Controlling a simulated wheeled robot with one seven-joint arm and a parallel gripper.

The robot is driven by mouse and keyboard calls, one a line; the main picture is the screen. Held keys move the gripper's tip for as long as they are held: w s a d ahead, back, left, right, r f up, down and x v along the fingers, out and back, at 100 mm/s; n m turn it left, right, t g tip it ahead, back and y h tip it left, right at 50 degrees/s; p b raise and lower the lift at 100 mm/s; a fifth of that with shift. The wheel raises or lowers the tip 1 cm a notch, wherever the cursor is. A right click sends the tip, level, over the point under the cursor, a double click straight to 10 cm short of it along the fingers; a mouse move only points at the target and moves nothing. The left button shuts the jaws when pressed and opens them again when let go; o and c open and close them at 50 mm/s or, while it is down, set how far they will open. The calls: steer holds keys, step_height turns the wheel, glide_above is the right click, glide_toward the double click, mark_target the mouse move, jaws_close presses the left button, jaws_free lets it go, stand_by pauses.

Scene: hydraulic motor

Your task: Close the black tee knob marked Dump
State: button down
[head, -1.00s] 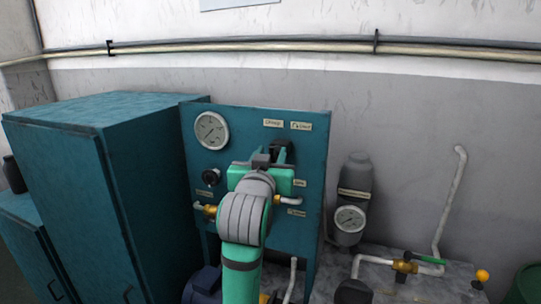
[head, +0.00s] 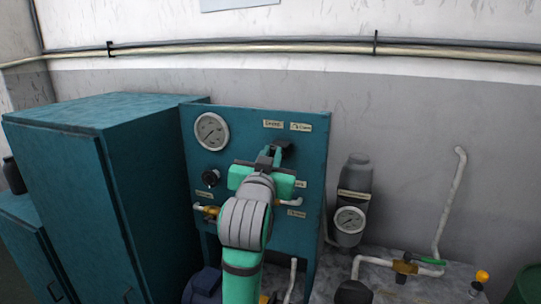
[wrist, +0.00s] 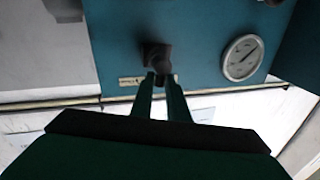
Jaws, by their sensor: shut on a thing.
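The black tee knob (wrist: 157,56) sticks out from the teal panel in the wrist view. My gripper (wrist: 162,80) is shut on it, with both green fingers reaching up to the knob's end. In the head view my gripper (head: 275,155) is at the upper right of the panel (head: 245,125), just below two pale labels. The left label (head: 273,124) seems to read Dump, but its text is blurred. My gripper and wrist hide most of the knob in the head view.
A round gauge (head: 212,131) and a black round knob (head: 210,177) are on the panel's left. A teal cabinet (head: 60,190) stands to the left. A gauge with a grey canister (head: 352,190) and bent pipes are to the right.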

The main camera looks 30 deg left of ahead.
steer(key=shift+w+d+f+m+t+h, duration=0.1)
steer(key=shift+f+m+t+h, duration=0.45)
steer(key=shift+m, duration=2.5)
steer(key=shift+d+f+m+t+h, duration=0.1)
steer(key=shift+f+m+t+h, duration=0.4)
steer(key=shift+m, duration=2.6)
steer(key=shift+w+d+f+m+t+h, duration=0.1)
steer(key=shift+f+m+t+h, duration=0.45)
steer(key=shift+m, duration=2.5)
steer(key=shift+s, duration=0.1)
steer(key=c, duration=1.7)
jaws_free()
steer(key=shift+a, duration=0.1)
steer(key=shift+o, duration=0.2)
steer(key=shift+r, duration=0.1)
steer(key=v, duration=1)
steer(key=shift+s+d, duration=0.3)
steer(key=shift+s, duration=0.05)
